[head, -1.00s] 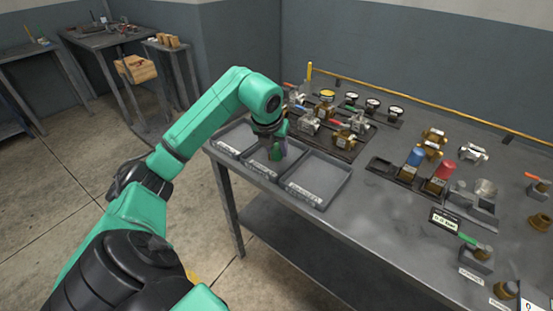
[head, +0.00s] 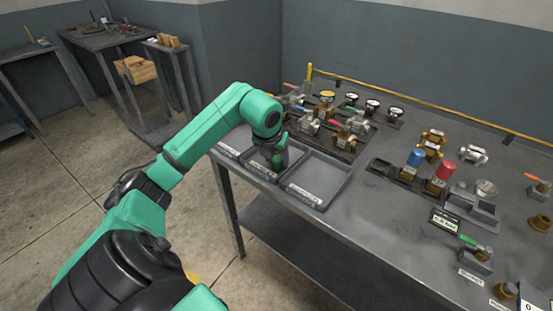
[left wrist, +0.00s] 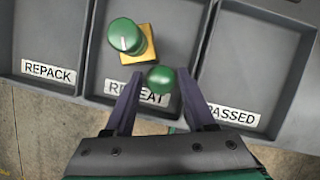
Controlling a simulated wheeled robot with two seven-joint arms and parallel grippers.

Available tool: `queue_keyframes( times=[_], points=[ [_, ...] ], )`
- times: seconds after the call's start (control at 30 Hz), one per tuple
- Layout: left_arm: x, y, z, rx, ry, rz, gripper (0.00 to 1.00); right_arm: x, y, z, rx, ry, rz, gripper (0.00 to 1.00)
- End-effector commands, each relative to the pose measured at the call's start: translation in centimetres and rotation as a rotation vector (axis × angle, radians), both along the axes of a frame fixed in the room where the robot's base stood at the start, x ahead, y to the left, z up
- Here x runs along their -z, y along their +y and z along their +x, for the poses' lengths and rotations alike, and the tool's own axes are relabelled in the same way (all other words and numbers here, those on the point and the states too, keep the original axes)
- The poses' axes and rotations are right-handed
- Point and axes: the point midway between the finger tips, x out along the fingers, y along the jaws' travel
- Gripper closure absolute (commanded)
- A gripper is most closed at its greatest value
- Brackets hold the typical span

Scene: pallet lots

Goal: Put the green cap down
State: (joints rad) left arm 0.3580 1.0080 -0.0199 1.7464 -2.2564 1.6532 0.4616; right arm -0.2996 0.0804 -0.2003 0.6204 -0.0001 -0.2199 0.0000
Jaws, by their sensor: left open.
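My left gripper (head: 276,166) is low over the middle tray (head: 244,165), reaching in from the left. In the left wrist view its two fingers (left wrist: 157,98) are apart. A green cap (left wrist: 126,37) with a white line on top sits over a square brass base (left wrist: 146,56) in the middle tray, beyond the fingertips. A smaller rounded green piece (left wrist: 160,78) shows between the fingertips, over the tray's label; I cannot tell whether it joins the cap. In the head view the green part (head: 279,161) is partly hidden by the gripper. My right gripper is out of view.
The right tray (head: 318,180), labelled PASSED, is empty; the left tray (left wrist: 45,40) reads REPACK. To the right stand a blue cap (head: 416,157) and a red cap (head: 445,171) on brass bases. Valves and gauges (head: 372,103) fill the back of the bench.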

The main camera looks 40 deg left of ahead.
Motion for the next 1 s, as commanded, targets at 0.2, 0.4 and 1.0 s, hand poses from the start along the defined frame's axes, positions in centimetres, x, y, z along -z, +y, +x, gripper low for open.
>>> queue_keyframes(
  times=[0.2, 0.4, 1.0],
  points=[
    [-5.1, -0.6, -1.9, 0.000, -0.008, 0.005, 0.45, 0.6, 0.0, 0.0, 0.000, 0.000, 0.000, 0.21],
    [-9.5, -1.2, -3.6, 0.000, -0.005, 0.002, 0.45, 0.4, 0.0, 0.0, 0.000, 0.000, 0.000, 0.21],
    [-10.5, -1.4, -4.1, 0.000, -0.001, 0.000, 0.45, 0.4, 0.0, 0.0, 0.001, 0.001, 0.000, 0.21]
  ],
)
